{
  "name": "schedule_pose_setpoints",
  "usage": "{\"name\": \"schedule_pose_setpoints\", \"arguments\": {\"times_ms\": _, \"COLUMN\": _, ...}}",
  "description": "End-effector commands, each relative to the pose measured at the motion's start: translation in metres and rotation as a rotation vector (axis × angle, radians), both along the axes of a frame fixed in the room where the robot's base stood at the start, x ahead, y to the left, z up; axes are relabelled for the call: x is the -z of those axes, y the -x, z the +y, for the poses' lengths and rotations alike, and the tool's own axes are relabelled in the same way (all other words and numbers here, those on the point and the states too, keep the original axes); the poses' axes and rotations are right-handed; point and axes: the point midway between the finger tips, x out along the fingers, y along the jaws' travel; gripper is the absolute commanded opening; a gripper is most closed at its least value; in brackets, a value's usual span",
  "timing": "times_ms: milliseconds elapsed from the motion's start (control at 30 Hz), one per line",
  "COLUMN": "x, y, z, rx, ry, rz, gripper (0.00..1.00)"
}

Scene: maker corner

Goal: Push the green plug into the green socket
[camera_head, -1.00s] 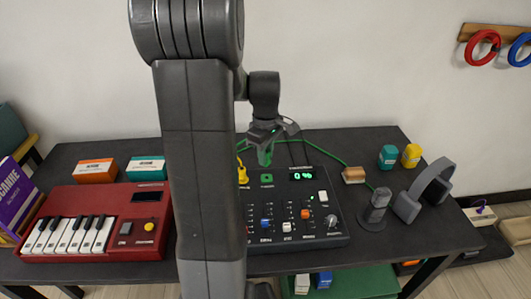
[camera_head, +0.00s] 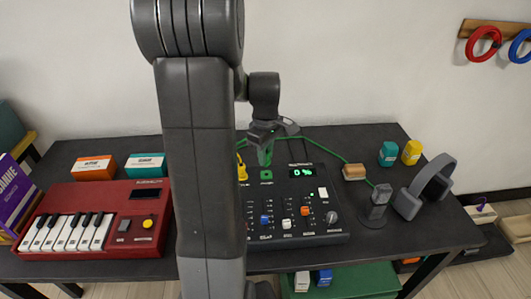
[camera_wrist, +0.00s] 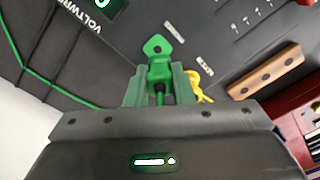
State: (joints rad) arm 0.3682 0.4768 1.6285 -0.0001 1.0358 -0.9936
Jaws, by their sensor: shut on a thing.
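The green plug (camera_wrist: 159,70) is held between the two fingers of my gripper (camera_wrist: 158,88), which is shut on it. In the head view the plug (camera_head: 264,157) points down from my gripper (camera_head: 265,150), above the back of the black mixer panel (camera_head: 290,218). The green socket (camera_head: 266,175) is just below and in front of it. In the wrist view the socket (camera_wrist: 157,46) shows as a green plate with a dark hole, just beyond the plug. The plug appears outside the hole; the exact gap is hard to judge.
A green cable (camera_head: 328,148) runs behind the mixer past a wooden block (camera_head: 354,172). A yellow plug (camera_head: 242,170) with a yellow cord is close left of the socket.

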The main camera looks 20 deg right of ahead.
Motion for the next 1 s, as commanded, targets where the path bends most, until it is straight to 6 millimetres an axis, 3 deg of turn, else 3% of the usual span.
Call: {"name": "schedule_pose_setpoints", "arguments": {"times_ms": 1000, "x": 0.016, "y": -0.001, "z": -0.002, "rx": 0.0, "ry": 0.0, "rz": 0.001, "gripper": 0.0}}
